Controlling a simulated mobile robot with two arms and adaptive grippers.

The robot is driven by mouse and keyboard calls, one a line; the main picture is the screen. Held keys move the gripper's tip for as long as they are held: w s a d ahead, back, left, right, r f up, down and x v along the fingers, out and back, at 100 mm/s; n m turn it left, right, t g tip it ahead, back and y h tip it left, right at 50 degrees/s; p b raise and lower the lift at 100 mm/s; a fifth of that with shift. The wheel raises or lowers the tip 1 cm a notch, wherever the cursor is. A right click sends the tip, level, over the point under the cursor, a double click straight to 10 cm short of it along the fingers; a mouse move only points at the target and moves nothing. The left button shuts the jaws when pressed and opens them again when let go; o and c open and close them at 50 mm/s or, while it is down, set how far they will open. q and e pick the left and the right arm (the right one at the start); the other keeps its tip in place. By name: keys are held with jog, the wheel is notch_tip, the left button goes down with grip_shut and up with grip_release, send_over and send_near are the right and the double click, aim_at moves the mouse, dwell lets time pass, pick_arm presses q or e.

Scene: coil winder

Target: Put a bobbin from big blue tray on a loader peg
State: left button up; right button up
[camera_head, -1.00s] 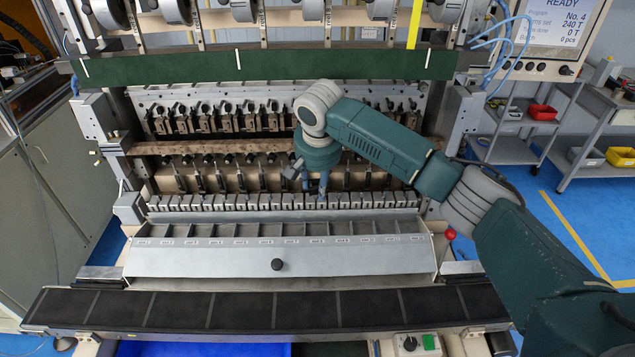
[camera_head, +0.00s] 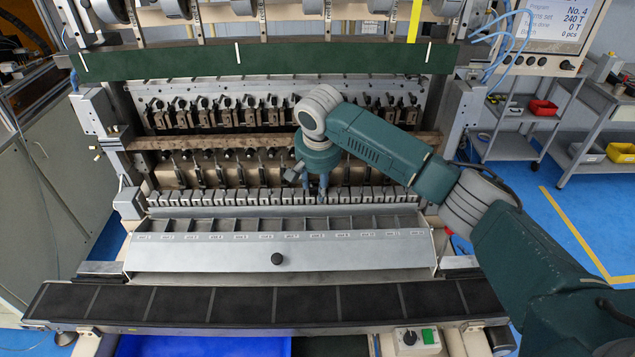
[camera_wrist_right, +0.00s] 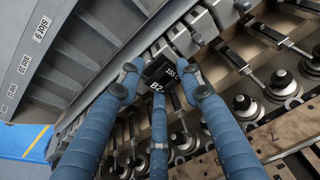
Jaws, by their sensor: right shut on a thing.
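My right gripper (camera_head: 316,194) reaches down over the row of grey blocks (camera_head: 240,197) at the front of the machine. In the right wrist view the gripper (camera_wrist_right: 158,80) has its blue fingers closed around a small black bobbin (camera_wrist_right: 160,72) with white lettering. The bobbin is right at the grey blocks (camera_wrist_right: 188,38); I cannot tell whether it sits on a peg. In the head view the fingers and arm hide it. The big blue tray (camera_head: 205,346) shows only partly at the bottom edge, and its contents are out of view. My left gripper is not in view.
A slanted grey slot bin (camera_head: 200,257) with a black knob lies in front of the blocks. A dark belt (camera_head: 250,307) runs before it. Rows of spindles (camera_wrist_right: 245,105) stand close behind the fingers. A green bar (camera_head: 260,62) crosses above.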

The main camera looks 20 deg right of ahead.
jog(key=o, duration=0.8)
jog(key=shift+o, duration=0.2)
jog(key=v, duration=1.2)
jog(key=shift+f, duration=0.1)
